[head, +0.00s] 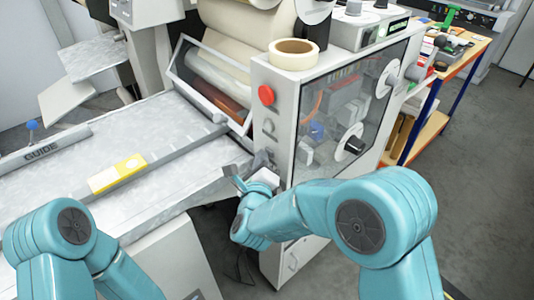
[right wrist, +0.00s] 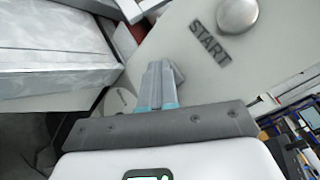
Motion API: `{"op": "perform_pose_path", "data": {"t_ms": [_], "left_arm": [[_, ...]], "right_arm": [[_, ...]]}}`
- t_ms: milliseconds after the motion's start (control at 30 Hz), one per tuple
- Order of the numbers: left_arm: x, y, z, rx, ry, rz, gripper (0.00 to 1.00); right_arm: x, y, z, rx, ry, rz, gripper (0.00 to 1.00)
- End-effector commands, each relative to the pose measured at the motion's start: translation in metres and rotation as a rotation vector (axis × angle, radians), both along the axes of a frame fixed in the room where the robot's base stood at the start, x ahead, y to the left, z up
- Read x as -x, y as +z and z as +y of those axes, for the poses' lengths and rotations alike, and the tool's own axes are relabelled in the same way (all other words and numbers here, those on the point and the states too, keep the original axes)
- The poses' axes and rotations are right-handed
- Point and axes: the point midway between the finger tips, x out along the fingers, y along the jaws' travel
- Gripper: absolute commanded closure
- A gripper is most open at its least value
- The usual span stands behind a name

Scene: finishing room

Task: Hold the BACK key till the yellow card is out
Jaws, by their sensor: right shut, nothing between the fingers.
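The yellow card (head: 118,174), with a pale patch in its middle, lies flat on the grey feed table (head: 60,185), clear of the rollers in the head view. My right gripper (head: 262,162) is at the machine's front panel. In the right wrist view its fingers (right wrist: 160,70) are shut and empty, pointing at the panel. A START label (right wrist: 210,45) and a round silver key (right wrist: 237,14) are up and right of the fingertips. No BACK label can be read; I cannot tell whether the fingers touch a key. My left gripper is out of view.
A red button (head: 266,95) sits on the machine's side, below a tape roll (head: 294,53). A GUIDE bar (head: 45,149) with a blue knob is at the left of the table. A wooden-topped bench (head: 455,60) stands at the back right, with open floor before it.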

Motion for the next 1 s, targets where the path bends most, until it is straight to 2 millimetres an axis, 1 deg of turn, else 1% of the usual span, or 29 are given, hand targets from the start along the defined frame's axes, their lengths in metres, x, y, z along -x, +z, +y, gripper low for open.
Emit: {"op": "perform_pose_path", "data": {"t_ms": [333, 600, 1000], "left_arm": [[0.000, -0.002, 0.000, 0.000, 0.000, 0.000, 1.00], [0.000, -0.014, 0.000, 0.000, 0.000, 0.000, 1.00], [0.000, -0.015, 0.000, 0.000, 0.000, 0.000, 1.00]], "right_arm": [[0.001, -0.001, 0.000, -0.001, -0.001, 0.000, 1.00], [0.008, -0.002, 0.012, -0.001, 0.000, -0.002, 1.00], [0.012, -0.001, 0.016, 0.000, 0.001, -0.001, 1.00]]}}
